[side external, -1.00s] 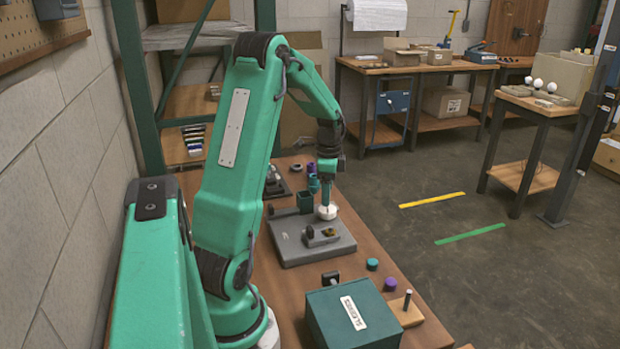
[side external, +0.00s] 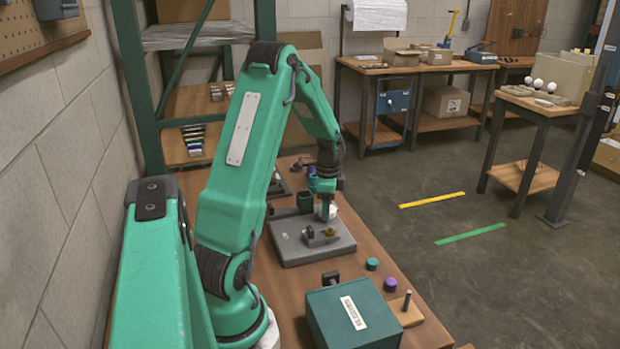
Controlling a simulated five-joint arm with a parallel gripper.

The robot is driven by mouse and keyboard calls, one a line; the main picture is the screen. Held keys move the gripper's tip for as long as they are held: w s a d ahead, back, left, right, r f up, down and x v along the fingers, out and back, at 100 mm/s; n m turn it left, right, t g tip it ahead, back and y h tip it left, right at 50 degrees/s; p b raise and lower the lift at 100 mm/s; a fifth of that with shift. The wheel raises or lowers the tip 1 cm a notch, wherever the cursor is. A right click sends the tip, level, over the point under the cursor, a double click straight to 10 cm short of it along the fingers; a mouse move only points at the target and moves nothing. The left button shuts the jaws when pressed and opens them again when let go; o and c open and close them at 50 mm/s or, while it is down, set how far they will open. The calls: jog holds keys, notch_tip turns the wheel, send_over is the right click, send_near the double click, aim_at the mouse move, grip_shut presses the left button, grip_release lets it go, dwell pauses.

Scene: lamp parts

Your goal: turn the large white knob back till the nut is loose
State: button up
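The large white knob (side external: 332,211) stands on the grey base plate (side external: 290,250) at its back right and is partly hidden by my gripper. My gripper (side external: 325,213) is down at the knob, in front of its left side in the picture. Its fingers are too small and overlapped to tell whether they are open or closed around the knob. The nut cannot be made out. A small dark and brass fitting (side external: 320,236) sits on the plate just in front of the knob.

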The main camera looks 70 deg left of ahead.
jog(key=c, duration=0.4)
jog(key=shift+n, duration=0.4)
jog(key=n, duration=0.4)
jog(key=shift+r, duration=0.1)
jog(key=n, duration=0.5)
jog(key=shift+d, duration=0.1)
jog(key=n, duration=0.9)
jog(key=shift+n, duration=0.4)
